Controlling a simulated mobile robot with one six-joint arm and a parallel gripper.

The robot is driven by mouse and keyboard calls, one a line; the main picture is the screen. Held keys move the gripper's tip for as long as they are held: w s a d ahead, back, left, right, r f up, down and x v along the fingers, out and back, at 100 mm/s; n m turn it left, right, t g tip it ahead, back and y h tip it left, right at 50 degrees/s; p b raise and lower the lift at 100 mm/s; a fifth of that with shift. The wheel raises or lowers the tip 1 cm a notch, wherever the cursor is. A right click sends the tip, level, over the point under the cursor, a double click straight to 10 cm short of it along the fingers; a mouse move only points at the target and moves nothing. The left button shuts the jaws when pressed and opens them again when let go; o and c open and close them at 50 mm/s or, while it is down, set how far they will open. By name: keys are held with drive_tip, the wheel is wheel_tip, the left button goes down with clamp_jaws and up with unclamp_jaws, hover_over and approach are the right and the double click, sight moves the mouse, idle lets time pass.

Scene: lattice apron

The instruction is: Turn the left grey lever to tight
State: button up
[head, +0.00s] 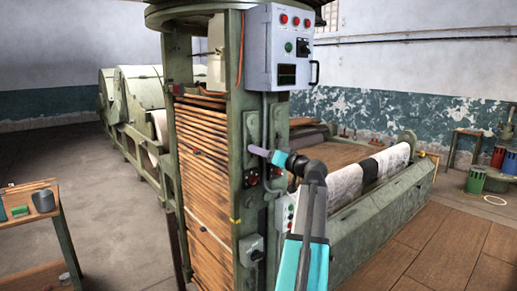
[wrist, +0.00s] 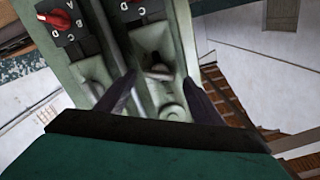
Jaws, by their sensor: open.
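Two grey-green lever plates sit side by side on the machine column, the left plate (head: 252,124) and the right plate (head: 280,120). My gripper (head: 252,150) reaches from the right to the lower part of the left plate. In the wrist view, which looks inverted, my two dark fingers (wrist: 158,79) are apart. No "tight" mark is readable.
Red selector knobs (head: 250,178) with letter plates are below the levers; one shows in the wrist view (wrist: 57,20). A grey control box (head: 285,47) is above. Slatted wood (head: 205,170) lies left, a fabric roll (head: 365,175) right.

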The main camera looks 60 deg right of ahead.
drive_tip(key=shift+p+x, duration=0.3)
drive_tip(key=shift+x, duration=1)
drive_tip(key=c, duration=1)
drive_tip(key=shift+c, duration=0.2)
drive_tip(key=shift+m+b, duration=0.45)
drive_tip(key=shift+m, duration=0.05)
drive_tip(key=shift+m+b, duration=0.55)
drive_tip(key=shift+m, duration=5.45)
